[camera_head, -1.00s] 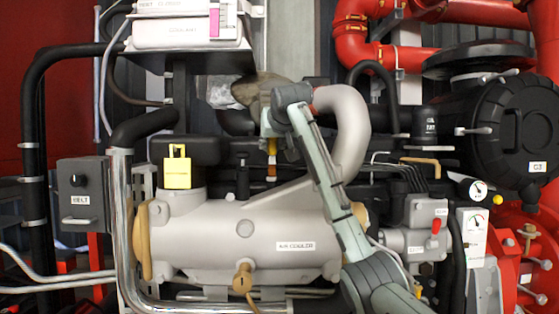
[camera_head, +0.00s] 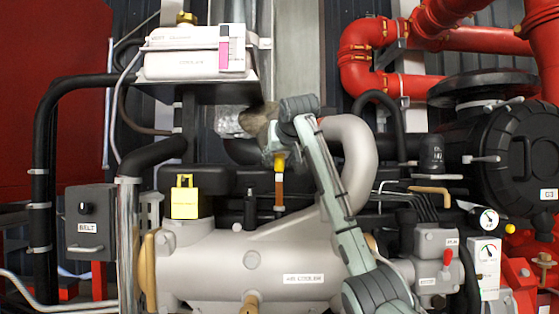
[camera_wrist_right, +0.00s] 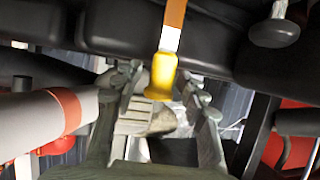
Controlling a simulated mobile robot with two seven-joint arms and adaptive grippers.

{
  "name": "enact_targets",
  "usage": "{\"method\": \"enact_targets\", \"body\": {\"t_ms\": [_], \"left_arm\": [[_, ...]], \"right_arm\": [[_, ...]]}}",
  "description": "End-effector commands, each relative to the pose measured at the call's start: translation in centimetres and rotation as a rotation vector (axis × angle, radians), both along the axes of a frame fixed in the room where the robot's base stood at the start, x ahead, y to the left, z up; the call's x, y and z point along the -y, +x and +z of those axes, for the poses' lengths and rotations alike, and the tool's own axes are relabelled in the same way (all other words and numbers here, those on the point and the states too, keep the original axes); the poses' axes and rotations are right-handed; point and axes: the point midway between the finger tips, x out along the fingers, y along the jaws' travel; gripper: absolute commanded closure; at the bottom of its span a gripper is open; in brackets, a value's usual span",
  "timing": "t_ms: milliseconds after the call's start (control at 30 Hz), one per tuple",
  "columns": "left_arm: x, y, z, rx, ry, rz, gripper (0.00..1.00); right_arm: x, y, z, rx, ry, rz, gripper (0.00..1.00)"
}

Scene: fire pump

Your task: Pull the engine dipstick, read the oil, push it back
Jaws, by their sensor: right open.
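The dipstick's yellow handle (camera_head: 279,163) shows in the head view, with an orange length (camera_head: 279,192) below it, behind the grey air cooler. My right gripper (camera_head: 274,150) is at the handle, its arm coming up from below right. In the right wrist view the yellow handle (camera_wrist_right: 161,76) lies between the spread fingers of my open right gripper (camera_wrist_right: 160,88), with a gap on each side. A white band and orange strip run up from the handle there. No oil marks can be made out. My left gripper is not in view.
The air cooler (camera_head: 250,263) fills the lower middle. A yellow cap (camera_head: 185,198) stands left of the dipstick, and a large grey pipe (camera_head: 358,160) curves close on its right. A white coolant tank (camera_head: 195,60) hangs above left. Dark engine covers surround the handle.

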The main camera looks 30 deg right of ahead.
Motion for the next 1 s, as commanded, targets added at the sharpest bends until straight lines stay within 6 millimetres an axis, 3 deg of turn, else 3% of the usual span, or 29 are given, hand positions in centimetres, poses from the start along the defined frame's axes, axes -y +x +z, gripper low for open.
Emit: {"method": "enact_targets", "body": {"t_ms": [167,600,800,1000], "left_arm": [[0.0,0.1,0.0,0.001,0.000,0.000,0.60],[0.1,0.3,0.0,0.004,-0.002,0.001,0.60],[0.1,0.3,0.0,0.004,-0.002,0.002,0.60],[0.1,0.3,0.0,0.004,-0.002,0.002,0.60]], "right_arm": [[-0.7,-1.4,0.7,0.003,0.000,0.002,0.58],[-3.7,-8.8,4.1,0.005,-0.001,0.002,0.58],[-4.2,-10.1,4.6,0.002,-0.001,0.000,0.58],[-4.2,-10.2,4.6,0.002,-0.001,0.000,0.58]]}}
